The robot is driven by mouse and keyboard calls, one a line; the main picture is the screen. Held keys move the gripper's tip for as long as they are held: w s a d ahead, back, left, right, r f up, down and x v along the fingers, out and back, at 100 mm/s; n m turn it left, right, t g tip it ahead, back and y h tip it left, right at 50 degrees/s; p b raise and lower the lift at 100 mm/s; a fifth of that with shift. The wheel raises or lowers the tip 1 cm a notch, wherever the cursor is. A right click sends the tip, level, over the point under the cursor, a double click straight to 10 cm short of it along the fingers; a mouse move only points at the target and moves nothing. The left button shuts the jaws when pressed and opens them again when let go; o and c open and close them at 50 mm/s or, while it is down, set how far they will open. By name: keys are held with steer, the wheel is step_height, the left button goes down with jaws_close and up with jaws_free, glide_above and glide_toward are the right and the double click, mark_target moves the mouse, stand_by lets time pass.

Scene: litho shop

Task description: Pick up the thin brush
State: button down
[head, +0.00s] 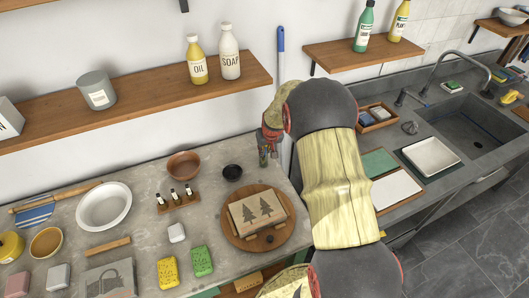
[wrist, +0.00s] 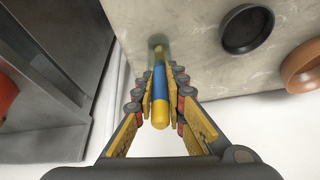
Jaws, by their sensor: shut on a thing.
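The thin brush (wrist: 160,110) shows in the wrist view as a slim handle with a yellow end and a blue section, pointing toward the camera. My gripper (wrist: 160,88) is shut on it, with a finger on each side of the handle. The brush's far end meets a small greenish, glassy holder (wrist: 158,45) at the counter's edge; I cannot tell whether it is still inside. In the head view my gripper (head: 268,138) is at the back of the counter beside the wall, just above the holder (head: 263,155). The brush is mostly hidden there.
A small black bowl (head: 232,172) and a terracotta bowl (head: 184,164) stand left of my gripper. A round wooden board (head: 232,233) with a tree-printed block (head: 258,212) is in front. A wooden shelf (head: 150,97) with bottles hangs above. A blue-topped pole (head: 281,45) leans behind.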

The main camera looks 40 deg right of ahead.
step_height(320, 180, up, 10)
steer(key=shift+p, duration=0.6)
stand_by(0.9)
